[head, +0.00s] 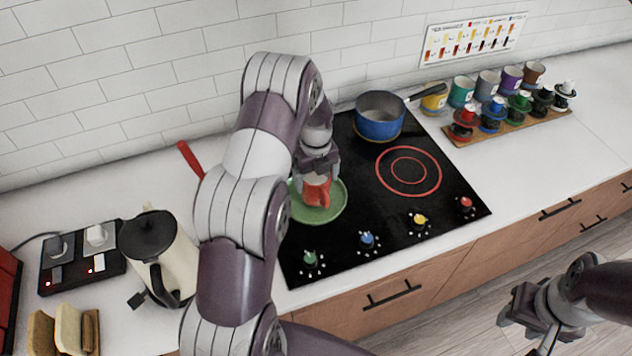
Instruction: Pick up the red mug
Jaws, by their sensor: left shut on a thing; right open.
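The red mug (317,193) is over the green plate (333,212) on the left part of the black cooktop. My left gripper (318,176) reaches down from above and is shut on the mug, hiding its upper part. I cannot tell whether the mug touches the plate. My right gripper (522,318) is at the lower right, in front of the drawers, open and away from the counter.
A blue pot (380,118) stands at the back of the cooktop (440,205). Coloured mugs (462,91) and a wooden rack (512,129) are at the right. A kettle (172,256) and a switch box (80,278) are at the left. The right counter front is clear.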

